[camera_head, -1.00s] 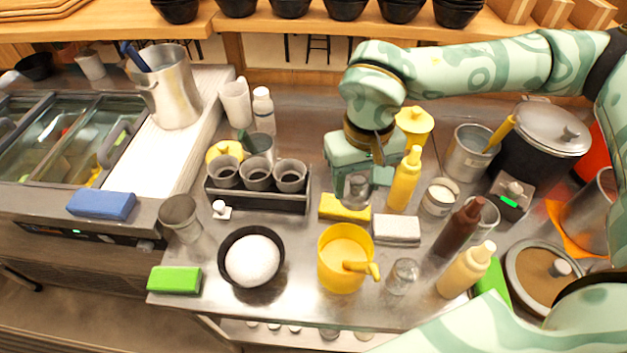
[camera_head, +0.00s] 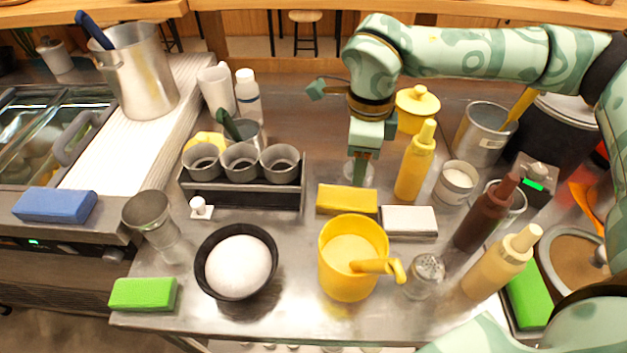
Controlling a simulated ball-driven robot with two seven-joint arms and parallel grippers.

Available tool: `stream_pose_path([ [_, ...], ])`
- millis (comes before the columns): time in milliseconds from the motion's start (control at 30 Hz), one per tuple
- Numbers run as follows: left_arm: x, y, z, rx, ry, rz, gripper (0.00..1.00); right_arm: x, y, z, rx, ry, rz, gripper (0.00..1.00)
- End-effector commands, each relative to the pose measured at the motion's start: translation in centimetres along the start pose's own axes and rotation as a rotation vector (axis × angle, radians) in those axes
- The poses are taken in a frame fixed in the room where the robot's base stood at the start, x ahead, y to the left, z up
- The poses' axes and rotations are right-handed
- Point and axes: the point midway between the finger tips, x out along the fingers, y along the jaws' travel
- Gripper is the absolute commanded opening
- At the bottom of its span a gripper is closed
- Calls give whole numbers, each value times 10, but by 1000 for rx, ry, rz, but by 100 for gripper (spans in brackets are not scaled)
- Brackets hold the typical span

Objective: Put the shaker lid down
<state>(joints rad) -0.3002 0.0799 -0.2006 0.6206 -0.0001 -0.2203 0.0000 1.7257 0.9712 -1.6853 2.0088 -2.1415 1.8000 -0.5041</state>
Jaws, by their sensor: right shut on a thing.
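My right gripper (camera_head: 360,162) points down at the middle of the table, behind the yellow sponge. It is shut on a small grey, partly see-through thing (camera_head: 357,174), which I take to be the shaker lid. That thing is low over the metal tabletop, and I cannot tell whether it touches it. A clear glass shaker (camera_head: 425,277) with a speckled top stands at the front right, apart from the gripper. My left gripper is not in view.
Close to the right gripper are the yellow sponge (camera_head: 346,200), a yellow squeeze bottle (camera_head: 416,165) and a yellow lidded pot (camera_head: 416,108). A rack of grey cups (camera_head: 245,194) stands to its left. A yellow pitcher (camera_head: 345,275) and a black bowl (camera_head: 212,284) stand in front.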

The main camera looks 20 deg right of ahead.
Motion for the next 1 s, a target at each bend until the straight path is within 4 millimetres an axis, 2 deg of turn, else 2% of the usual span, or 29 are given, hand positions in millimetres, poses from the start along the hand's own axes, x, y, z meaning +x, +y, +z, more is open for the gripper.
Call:
stream_pose_path([
  [167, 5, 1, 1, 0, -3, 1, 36, 7, -12, 3, 112, 1, 2, 40],
  [267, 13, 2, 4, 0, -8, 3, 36, 19, -34, 10, 122, 2, 3, 40],
  [467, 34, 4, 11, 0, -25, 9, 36, 50, -90, 28, 118, 4, 5, 40],
  [600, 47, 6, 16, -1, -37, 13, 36, 79, -113, 35, 115, 4, 6, 40],
  [700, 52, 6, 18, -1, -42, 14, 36, 90, -122, 38, 113, 3, 4, 40],
  [867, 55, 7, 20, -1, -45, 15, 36, 96, -130, 40, 113, 1, 3, 40],
  [1000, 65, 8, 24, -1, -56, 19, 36, 117, -135, 42, 111, 4, 6, 40],
])
